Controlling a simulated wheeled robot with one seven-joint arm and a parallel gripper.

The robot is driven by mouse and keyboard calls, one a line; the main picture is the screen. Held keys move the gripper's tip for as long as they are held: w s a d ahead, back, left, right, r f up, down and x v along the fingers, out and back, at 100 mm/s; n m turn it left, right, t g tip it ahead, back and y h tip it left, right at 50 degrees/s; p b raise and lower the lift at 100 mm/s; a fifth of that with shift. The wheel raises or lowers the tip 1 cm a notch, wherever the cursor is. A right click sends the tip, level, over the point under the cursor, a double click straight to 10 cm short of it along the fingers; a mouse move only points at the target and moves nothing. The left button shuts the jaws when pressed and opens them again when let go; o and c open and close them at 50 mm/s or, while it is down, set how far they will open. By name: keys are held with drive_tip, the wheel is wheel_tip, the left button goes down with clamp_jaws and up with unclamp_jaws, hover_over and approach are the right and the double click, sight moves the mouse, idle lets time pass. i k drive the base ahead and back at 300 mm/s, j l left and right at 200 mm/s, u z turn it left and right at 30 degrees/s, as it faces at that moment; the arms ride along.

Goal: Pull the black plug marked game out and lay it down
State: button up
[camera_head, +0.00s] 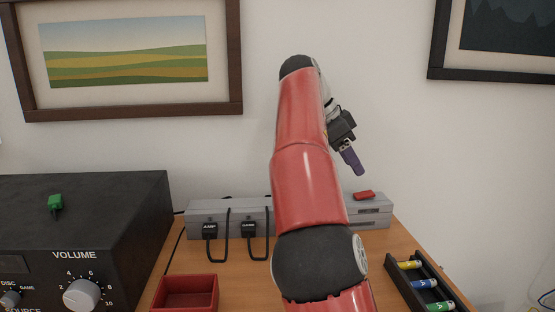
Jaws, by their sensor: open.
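A grey power strip (230,205) lies along the back of the wooden table against the wall. Two black plugs with cords sit in its front face. The right one, the game plug (249,230), has a small label that seems to read GAME. The left plug (209,231) has a label that seems to read AMP. My gripper (352,163), with purple fingers, is open and empty, in the air above the strip's right end and well apart from the plugs. It is seen side-on. My red arm hides part of the strip right of the game plug.
A black amplifier box (120,215) with knobs and a green piece (55,203) on top stands at left. A red tray (186,293) is in front of the strip. A red switch (364,195) tops the strip's right end. A black battery holder (404,284) lies at right.

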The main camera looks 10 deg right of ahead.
sight(248, 228)
drive_tip(key=k, duration=1)
